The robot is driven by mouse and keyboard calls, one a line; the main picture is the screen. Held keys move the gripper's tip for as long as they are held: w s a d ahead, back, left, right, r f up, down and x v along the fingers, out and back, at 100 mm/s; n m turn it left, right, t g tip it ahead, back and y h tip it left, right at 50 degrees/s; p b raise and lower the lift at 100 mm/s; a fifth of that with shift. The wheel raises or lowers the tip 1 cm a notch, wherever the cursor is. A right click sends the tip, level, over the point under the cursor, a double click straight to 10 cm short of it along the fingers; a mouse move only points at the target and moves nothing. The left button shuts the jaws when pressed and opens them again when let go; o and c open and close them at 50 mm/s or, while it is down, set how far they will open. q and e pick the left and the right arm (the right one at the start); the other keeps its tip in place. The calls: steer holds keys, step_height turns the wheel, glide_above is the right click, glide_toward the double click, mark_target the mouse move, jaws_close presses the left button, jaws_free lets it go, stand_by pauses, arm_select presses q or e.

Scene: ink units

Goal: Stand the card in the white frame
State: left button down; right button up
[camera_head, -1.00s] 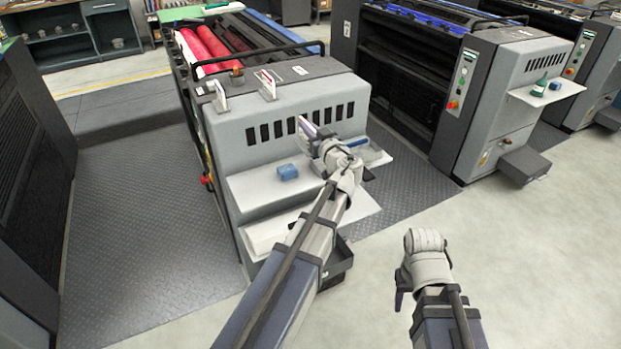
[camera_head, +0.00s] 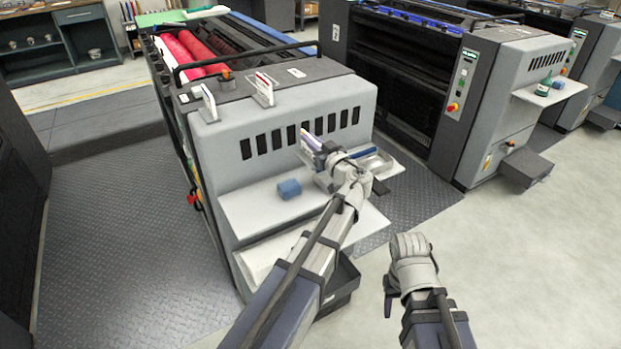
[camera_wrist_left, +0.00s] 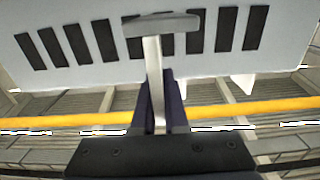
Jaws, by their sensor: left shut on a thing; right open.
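In the left wrist view a pale T-shaped piece (camera_wrist_left: 155,75) stands between the dark fingers, seen edge-on. Two small upright white holders stand on the press top: one at left (camera_head: 209,103), one with a red mark (camera_head: 264,89). I cannot tell which is the white frame. The held piece is apart from both and lower. My right gripper (camera_head: 409,245) is open and empty, low over the floor.
A black rail (camera_head: 250,58) crosses the press top behind the holders.

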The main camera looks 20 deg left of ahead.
arm_select(q)
steer(key=b, duration=1)
glide_above(311, 185)
step_height(311, 185, down, 10)
steer(key=shift+f, duration=0.1)
steer(key=c, duration=1.4)
jaws_free()
steer(key=o, duration=0.5)
steer(key=shift+c, duration=0.2)
